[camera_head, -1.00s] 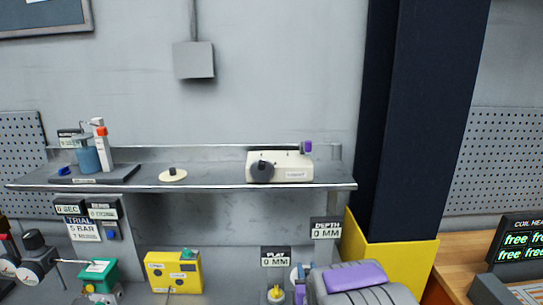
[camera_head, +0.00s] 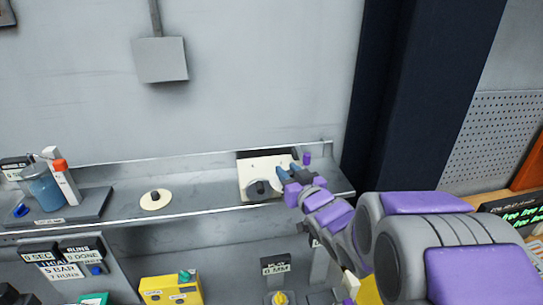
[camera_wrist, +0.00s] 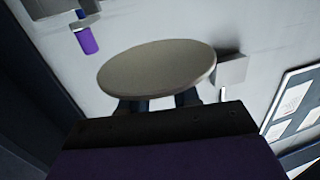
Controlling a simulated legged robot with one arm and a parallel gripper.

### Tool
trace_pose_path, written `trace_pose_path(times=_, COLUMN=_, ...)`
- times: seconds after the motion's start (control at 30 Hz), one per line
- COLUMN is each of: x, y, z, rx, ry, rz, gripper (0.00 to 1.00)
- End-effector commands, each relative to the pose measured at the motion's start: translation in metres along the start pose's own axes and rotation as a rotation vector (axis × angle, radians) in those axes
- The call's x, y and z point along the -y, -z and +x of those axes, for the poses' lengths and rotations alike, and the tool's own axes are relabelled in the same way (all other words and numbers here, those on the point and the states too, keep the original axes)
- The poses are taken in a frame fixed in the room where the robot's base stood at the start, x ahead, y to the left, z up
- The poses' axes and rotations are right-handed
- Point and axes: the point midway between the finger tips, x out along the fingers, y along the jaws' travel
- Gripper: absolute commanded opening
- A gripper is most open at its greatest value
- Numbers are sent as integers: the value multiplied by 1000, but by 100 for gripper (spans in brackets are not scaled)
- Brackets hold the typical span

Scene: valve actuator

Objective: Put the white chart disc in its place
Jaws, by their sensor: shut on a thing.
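My gripper (camera_head: 288,172) is at the right part of the cream box (camera_head: 250,167) on the shelf, its blue fingers at the box's front. In the wrist view a pale round disc (camera_wrist: 157,68) sits at the fingertips, and my gripper is shut on it. The cream box has a dark round knob (camera_head: 258,188) on its front, with a pale rounded edge around it; I cannot tell whether that edge is the held disc. A purple knob (camera_head: 306,158) stands at the box's right end, and it also shows in the wrist view (camera_wrist: 86,41).
Another pale disc with a black knob (camera_head: 155,199) lies on the grey shelf (camera_head: 205,200). A dark tray (camera_head: 75,209) with a blue jar (camera_head: 42,186) is at the left. A dark column (camera_head: 410,100) stands to the right. A yellow box (camera_head: 160,292) is below.

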Motion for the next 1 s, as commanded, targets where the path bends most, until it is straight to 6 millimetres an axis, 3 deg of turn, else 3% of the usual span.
trace_pose_path(times=0.17, x=3, y=6, z=12, rx=3, ry=8, rz=-1, gripper=1)
trace_pose_path(times=0.8, x=-5, y=-1, z=128, rx=5, ry=7, rz=-1, gripper=1)
trace_pose_path(times=1.0, x=-7, y=-2, z=154, rx=3, ry=8, rz=0, gripper=1)
